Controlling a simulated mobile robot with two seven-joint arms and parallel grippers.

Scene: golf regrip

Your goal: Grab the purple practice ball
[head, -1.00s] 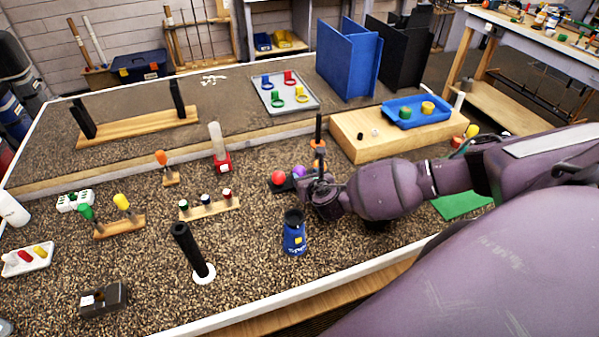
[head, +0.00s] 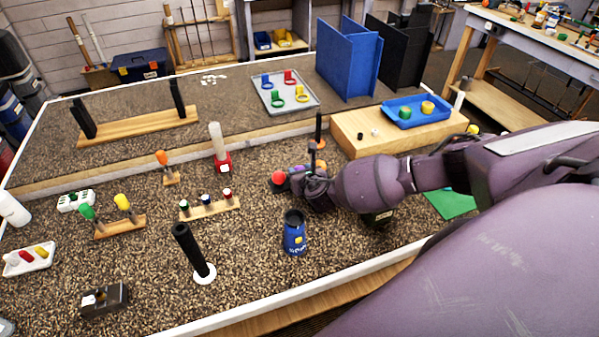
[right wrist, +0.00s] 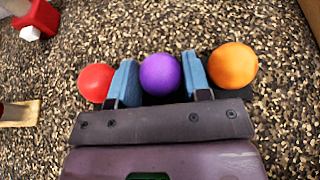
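The purple ball (right wrist: 160,73) sits in a dark holder between a red ball (right wrist: 96,83) and an orange ball (right wrist: 232,66). In the right wrist view my right gripper (right wrist: 160,78) has one blue finger on each side of the purple ball, with almost no gap showing; I cannot tell whether they press on it. In the head view my right gripper (head: 297,178) is low over the holder and hides most of the purple ball. The red ball (head: 278,178) shows just left of it. My left gripper is not in view.
A blue cup-like holder (head: 294,235) stands in front of my right gripper. A thin dark post (head: 319,131) rises behind it. A small wooden rack (head: 210,208) with several capped pegs is to the left.

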